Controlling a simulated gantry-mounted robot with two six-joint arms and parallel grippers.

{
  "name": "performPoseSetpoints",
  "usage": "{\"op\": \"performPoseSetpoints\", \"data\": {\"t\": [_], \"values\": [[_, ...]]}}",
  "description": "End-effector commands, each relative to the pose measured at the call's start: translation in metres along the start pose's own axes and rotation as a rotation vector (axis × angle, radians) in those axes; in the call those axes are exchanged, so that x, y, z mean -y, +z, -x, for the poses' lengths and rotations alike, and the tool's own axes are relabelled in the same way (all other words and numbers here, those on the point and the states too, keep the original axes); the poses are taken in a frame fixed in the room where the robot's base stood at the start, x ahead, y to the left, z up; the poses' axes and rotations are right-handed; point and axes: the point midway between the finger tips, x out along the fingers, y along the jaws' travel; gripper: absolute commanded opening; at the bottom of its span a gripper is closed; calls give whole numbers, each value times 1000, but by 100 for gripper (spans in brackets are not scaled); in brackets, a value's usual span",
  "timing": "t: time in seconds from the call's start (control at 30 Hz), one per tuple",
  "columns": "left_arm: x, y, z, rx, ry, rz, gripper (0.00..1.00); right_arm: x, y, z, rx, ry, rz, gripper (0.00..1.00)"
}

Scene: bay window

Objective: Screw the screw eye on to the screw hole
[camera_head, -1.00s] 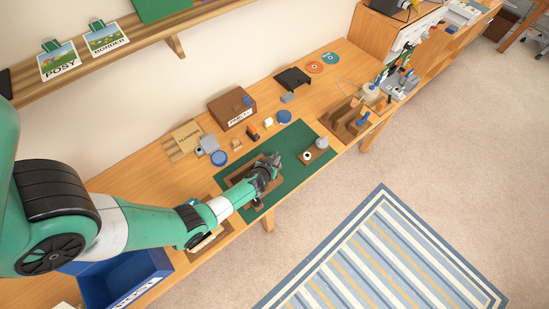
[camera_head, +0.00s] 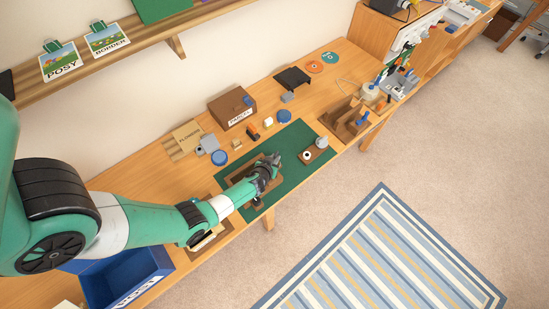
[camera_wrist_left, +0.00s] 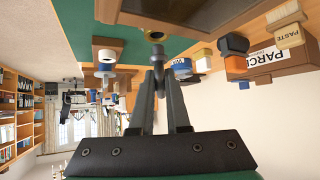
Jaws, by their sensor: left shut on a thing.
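My left gripper (camera_head: 273,163) is low over a brown wooden frame (camera_head: 240,192) that lies on the green mat (camera_head: 291,139). The screw hole is not visible. My right gripper is not in view.
A small brown block with a white round piece (camera_head: 315,151) is on the mat, right of the gripper. A parcel box (camera_head: 231,106), blue round items (camera_head: 219,158) and small blocks stand behind. A blue bin (camera_head: 125,277) is at lower left.

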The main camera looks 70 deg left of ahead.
Motion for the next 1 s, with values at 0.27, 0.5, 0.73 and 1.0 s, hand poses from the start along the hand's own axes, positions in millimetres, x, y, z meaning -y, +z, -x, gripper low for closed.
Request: {"op": "performPoseSetpoints", "data": {"t": [0.27,0.5,0.73,1.0], "values": [[0,0,0,0,0,0,0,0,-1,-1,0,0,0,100],[0,0,1,1,0,0,0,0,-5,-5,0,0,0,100],[0,0,0,0,0,0,0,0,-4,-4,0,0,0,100],[0,4,-3,0,0,0,0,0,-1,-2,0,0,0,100]]}}
